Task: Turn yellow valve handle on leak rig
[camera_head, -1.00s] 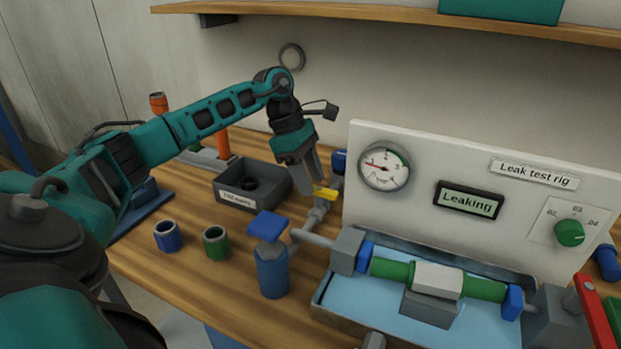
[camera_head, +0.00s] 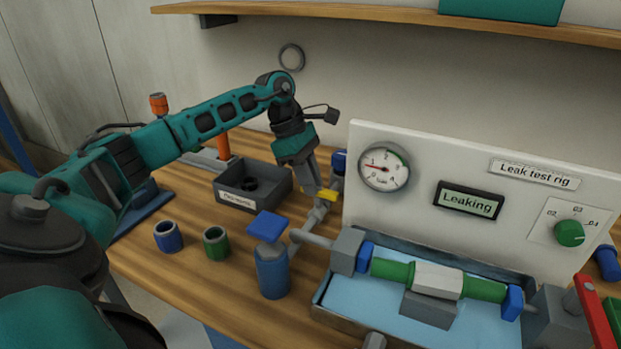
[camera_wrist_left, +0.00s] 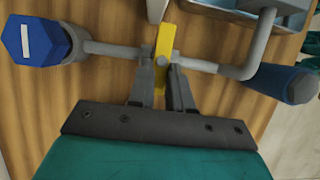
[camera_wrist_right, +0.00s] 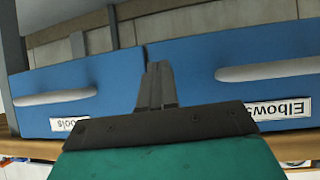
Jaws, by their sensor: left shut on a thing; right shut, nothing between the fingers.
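The yellow valve handle (camera_head: 326,195) sits on the grey pipe left of the leak test rig panel (camera_head: 480,200). My left gripper (camera_head: 321,192) reaches down to it from above. In the left wrist view the yellow handle (camera_wrist_left: 164,48) lies between the fingers of my left gripper (camera_wrist_left: 162,85), which are shut on it. The handle points along the fingers, across the grey pipe (camera_wrist_left: 115,50). The rig display (camera_head: 469,201) reads "Leaking". The gauge (camera_head: 384,167) needle points left.
A water tray (camera_head: 385,300) with a green pipe lies right.

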